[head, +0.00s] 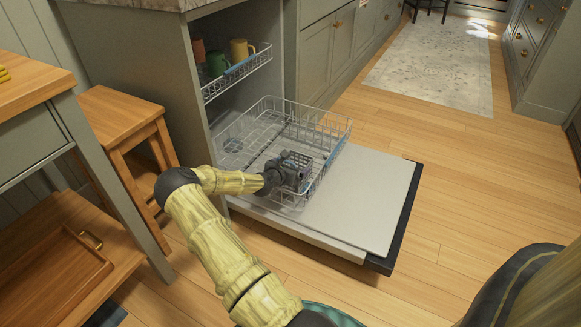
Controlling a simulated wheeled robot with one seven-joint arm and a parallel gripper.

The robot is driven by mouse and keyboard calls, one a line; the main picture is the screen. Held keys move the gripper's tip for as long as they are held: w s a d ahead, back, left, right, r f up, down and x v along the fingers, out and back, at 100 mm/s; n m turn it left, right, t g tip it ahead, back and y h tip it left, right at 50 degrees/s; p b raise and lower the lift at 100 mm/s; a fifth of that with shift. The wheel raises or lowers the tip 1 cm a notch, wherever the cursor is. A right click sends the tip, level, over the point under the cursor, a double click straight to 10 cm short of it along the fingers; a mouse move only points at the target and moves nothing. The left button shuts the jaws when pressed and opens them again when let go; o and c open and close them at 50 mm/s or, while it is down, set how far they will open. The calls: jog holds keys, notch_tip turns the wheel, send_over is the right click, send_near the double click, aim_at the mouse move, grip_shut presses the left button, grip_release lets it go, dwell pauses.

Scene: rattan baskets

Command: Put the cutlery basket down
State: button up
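A small grey lattice cutlery basket (303,163) is in the front part of the pulled-out lower dishwasher rack (262,117). My dark gripper (287,176) is right at the basket and overlaps it in the head view. Its fingertips are too small and dark to tell whether they close on the basket's wall or handle. I cannot tell whether the basket's underside rests on the rack or hangs just above it. The open dishwasher door (372,196) lies flat beneath and to the right.
The upper rack (237,75) holds several mugs, among them a green mug (217,64) and a yellow mug (240,50). A wooden stool (124,127) and a side table with a wooden tray (55,265) stand at left. Floor right of the door is clear.

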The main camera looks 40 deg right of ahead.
jog(key=p+v, duration=0.5)
jog(key=v, duration=0.7)
jog(key=shift+r, duration=0.1)
jog(key=s+a+r+m+g+y, duration=0.15)
jog(key=a+m+y, duration=0.25)
jog(key=a+m, duration=0.4)
jog(key=s+a+r+m+g+y, duration=0.1)
jog(key=s+a+m+y, duration=0.3)
jog(key=a, duration=0.6)
jog(key=s+a+r+m+y, duration=0.2)
jog(key=s+a+r+m, duration=0.2)
jog(key=a+r, duration=0.4)
jog(key=s+a+r+m+t+y, duration=0.1)
jog(key=s+a+r+m+y, duration=0.2)
jog(key=s+a+r+m, duration=0.2)
jog(key=s+a+r, duration=0.1)
jog(key=a+r, duration=0.2)
jog(key=shift+a+r, duration=0.25)
jog(key=shift+r, duration=0.15)
jog(key=shift+s, duration=0.1)
